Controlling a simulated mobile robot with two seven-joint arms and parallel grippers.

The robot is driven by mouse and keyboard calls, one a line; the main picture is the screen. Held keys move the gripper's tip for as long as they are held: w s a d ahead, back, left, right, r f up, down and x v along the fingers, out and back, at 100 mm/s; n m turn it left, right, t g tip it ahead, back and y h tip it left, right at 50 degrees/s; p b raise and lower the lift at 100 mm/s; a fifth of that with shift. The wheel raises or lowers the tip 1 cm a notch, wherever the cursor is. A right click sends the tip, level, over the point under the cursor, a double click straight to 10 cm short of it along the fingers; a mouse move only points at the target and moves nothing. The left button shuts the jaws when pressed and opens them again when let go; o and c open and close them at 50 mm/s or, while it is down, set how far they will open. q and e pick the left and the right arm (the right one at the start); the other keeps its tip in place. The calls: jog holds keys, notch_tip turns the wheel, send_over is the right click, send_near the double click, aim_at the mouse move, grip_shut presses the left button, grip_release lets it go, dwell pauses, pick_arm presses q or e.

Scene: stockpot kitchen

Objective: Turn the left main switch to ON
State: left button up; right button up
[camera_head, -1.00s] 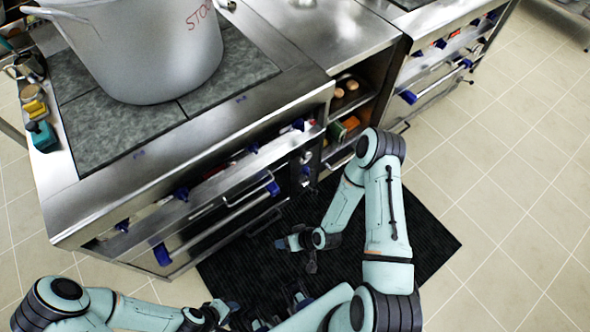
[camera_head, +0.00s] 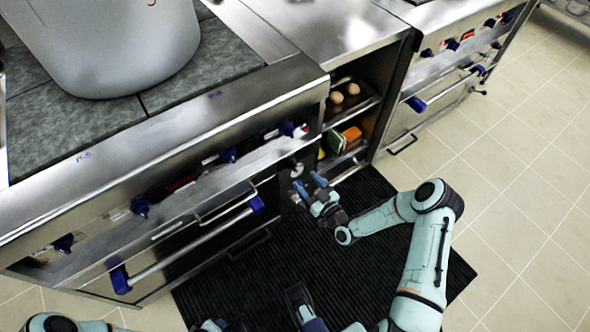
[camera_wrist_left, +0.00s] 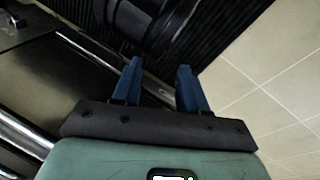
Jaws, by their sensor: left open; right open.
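A small round pale fitting (camera_head: 296,170), which looks like the left main switch, sits on the right end of the left stove's front (camera_head: 160,185). Its setting is too small to read. My right gripper (camera_head: 309,184) is open and empty, with its blue fingers close in front of and just below the fitting. I cannot tell whether they touch it. My left gripper shows in the left wrist view (camera_wrist_left: 158,80), open with nothing between its blue fingers. In the head view it is mostly cut off at the bottom edge.
The stove front has several blue knobs and an oven handle (camera_head: 190,245) with blue ends. An open shelf (camera_head: 350,105) holds eggs and boxes, right of the stove. A large stockpot (camera_head: 110,40) stands on top. A black mat (camera_head: 270,285) covers the floor in front.

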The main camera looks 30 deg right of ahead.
aim_at(296, 169)
pick_arm(q)
jog(key=shift+w+a+f+t+b, duration=0.25)
jog(key=shift+w+a+f+b, duration=0.15)
jog(key=shift+w, duration=0.25)
jog(key=shift+w+a+f+t+b, duration=0.2)
jog(key=shift+w+f+t+b, duration=0.05)
jog(key=shift+w+f, duration=0.3)
pick_arm(e)
jog(key=w, duration=0.7)
jog(key=shift+w+a, duration=0.1)
jog(key=shift+a, duration=0.2)
pick_arm(q)
jog(key=shift+r, duration=0.1)
pick_arm(e)
jog(key=c, duration=1)
